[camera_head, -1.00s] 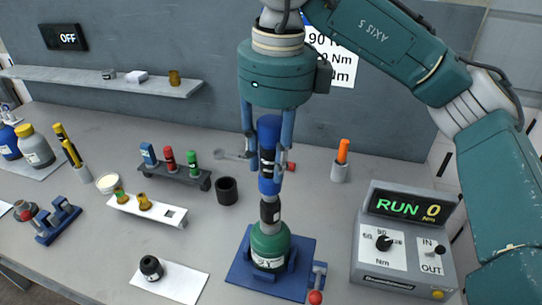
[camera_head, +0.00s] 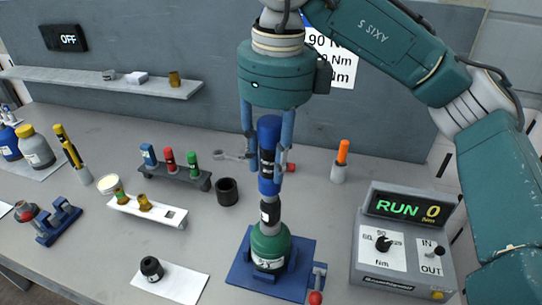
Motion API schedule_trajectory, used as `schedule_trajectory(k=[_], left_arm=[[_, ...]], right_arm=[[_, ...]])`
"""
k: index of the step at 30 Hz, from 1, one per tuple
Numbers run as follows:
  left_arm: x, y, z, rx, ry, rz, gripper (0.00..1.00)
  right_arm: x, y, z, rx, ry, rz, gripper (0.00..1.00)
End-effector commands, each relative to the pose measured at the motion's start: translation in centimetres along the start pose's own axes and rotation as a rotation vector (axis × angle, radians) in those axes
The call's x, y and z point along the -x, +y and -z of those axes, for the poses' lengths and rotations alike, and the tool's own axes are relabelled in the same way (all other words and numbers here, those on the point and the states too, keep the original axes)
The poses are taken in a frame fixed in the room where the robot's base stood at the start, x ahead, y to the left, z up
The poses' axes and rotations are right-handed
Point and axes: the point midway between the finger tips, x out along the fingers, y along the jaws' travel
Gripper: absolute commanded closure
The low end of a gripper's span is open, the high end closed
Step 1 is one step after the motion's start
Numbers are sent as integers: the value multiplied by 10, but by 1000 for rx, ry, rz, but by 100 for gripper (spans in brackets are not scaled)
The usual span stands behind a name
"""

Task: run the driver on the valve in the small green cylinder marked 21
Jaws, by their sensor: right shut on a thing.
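The small green cylinder (camera_head: 269,246) with a white label reading 21 stands upright in a blue clamp base (camera_head: 246,268) on the table. My right gripper (camera_head: 268,165) comes down from above and is shut on the blue driver (camera_head: 268,180), holding it upright. The driver's black lower end (camera_head: 269,212) sits over the top of the green cylinder, so the valve is hidden. The controller box (camera_head: 408,240) at the right has a display reading RUN 0 Nm, a torque dial and an IN/OUT switch. My left gripper is out of view.
A red-knobbed clamp lever (camera_head: 316,290) stands at the base's right side. A black socket (camera_head: 227,191), a rack of coloured bits (camera_head: 175,174) and a white tray with brass valves (camera_head: 147,211) stand left. An orange marker in a holder (camera_head: 339,165) stands behind right.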

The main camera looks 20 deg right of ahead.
Motion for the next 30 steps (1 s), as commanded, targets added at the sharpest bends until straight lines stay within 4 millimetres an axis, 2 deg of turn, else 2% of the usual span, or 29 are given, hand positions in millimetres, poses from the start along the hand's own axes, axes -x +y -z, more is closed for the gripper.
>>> schedule_trajectory(k=[17,30], left_arm=[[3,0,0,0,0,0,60],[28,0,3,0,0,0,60]], right_arm=[[3,1,0,2,4,-2,100],[32,-1,-2,0,1,0,100]])
